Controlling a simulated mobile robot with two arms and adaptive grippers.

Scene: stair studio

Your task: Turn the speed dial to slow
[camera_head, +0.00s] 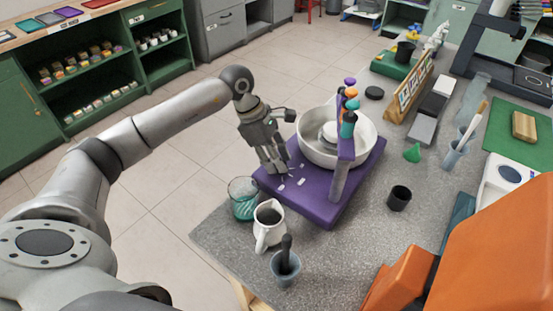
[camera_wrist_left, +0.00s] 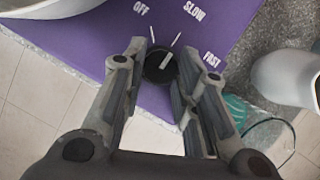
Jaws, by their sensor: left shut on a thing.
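A purple machine base (camera_head: 320,200) with a white bowl on it stands on the grey worktop. Its black round speed dial (camera_wrist_left: 160,65) has a white pointer line and sits on the purple panel (camera_wrist_left: 105,40) marked OFF, SLOW and FAST. The pointer leans up and right, roughly toward the tick below SLOW (camera_wrist_left: 195,10). My left gripper (camera_head: 275,175) comes down onto the front left of the base. In the left wrist view its fingers (camera_wrist_left: 160,85) are on both sides of the dial, shut on it. The head view hides the dial behind the gripper. My right gripper is not in view.
A teal glass (camera_head: 243,207), a white pitcher (camera_head: 265,238) and a grey cup with a tool (camera_head: 285,275) stand close to the base. The white bowl (camera_head: 352,155) and a post with colored bottles (camera_head: 343,160) rise beside the gripper. An orange object (camera_head: 490,250) fills the lower right.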

